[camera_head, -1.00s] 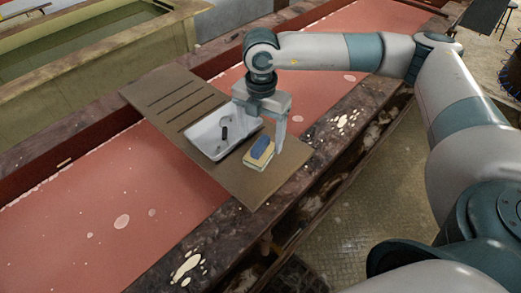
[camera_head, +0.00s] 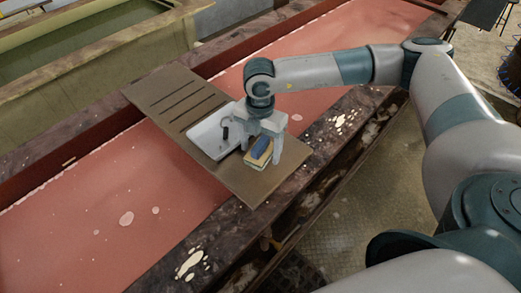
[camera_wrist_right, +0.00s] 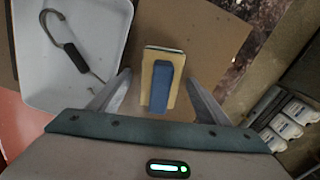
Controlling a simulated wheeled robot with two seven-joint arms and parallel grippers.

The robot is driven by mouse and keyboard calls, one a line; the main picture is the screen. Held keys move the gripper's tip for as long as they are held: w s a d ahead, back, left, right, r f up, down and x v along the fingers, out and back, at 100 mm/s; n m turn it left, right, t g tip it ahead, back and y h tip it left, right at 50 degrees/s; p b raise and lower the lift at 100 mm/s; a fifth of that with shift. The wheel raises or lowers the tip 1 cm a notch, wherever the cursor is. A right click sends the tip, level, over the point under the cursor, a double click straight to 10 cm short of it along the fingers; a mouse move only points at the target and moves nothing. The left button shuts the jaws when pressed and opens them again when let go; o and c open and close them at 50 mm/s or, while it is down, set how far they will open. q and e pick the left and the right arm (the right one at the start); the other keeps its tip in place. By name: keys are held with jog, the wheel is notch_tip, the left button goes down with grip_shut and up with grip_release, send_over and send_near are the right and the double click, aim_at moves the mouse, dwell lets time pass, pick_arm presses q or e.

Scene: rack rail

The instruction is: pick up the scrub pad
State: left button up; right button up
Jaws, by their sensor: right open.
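The scrub pad (camera_head: 258,153) is a pale yellow block with a blue grip on top. It lies on the brown board (camera_head: 255,193), beside the white tray. It also shows in the right wrist view (camera_wrist_right: 161,84), with the blue grip between the two fingers. My right gripper (camera_head: 262,152) is open around the pad from above, one finger on each side, and I see no contact. In the right wrist view its fingers (camera_wrist_right: 159,92) are apart. My left gripper is not in view.
A white tray (camera_head: 206,138) holding a dark hooked tool (camera_head: 225,133) sits left of the pad. The board has several slots at its far end and lies across a red surface (camera_head: 100,212) with a dark, stained edge. The board's near end is clear.

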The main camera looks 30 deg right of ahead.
aim_at(260, 143)
jog(key=c, duration=1.2)
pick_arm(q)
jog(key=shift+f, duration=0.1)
pick_arm(e)
jog(key=shift+r, duration=0.15)
